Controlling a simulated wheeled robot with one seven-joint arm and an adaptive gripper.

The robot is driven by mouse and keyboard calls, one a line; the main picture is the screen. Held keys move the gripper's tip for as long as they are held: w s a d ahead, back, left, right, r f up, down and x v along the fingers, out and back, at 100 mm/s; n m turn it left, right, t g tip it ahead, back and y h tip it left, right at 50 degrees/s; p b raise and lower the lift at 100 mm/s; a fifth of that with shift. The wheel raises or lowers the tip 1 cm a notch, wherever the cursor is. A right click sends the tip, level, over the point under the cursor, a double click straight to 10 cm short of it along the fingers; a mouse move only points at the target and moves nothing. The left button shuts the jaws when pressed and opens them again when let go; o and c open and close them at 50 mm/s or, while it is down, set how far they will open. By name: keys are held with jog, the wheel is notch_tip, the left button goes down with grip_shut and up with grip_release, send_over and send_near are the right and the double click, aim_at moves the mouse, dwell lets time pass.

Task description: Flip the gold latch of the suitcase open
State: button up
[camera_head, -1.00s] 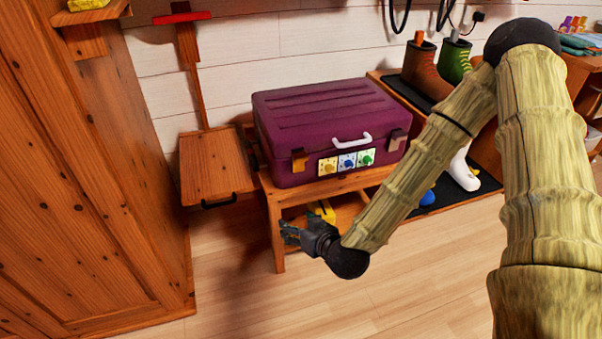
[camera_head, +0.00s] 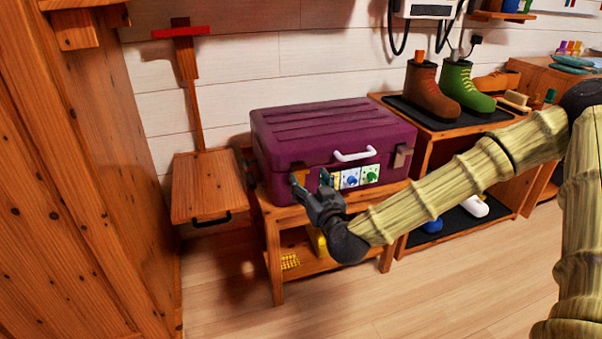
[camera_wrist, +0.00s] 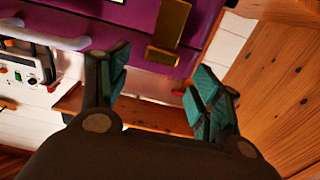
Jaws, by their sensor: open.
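The purple suitcase (camera_head: 325,140) lies closed on a low wooden bench, with a white handle (camera_head: 354,155) on its front. Its gold latch (camera_head: 301,174) is at the left of the front face, partly behind my gripper in the head view. In the wrist view the gold latch (camera_wrist: 168,36) hangs at the top, beyond and between my fingers. My gripper (camera_head: 311,183) is open and empty, its teal-padded fingers (camera_wrist: 160,88) pointing at the suitcase front around the latch's line. Whether a finger touches the suitcase cannot be told.
A brown-grey latch (camera_head: 399,157) sits at the suitcase's right. The wooden bench (camera_head: 276,255) has a lower shelf with yellow items. A hinged wooden board (camera_head: 207,187) is to the left. Boots (camera_head: 421,87) stand on a rack at right.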

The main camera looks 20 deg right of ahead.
aim_at(302, 171)
jog(key=shift+w+a+b, duration=0.15)
jog(key=shift+w+b, duration=0.75)
jog(key=shift+w, duration=2.65)
jog(key=shift+c, duration=0.4)
grip_shut()
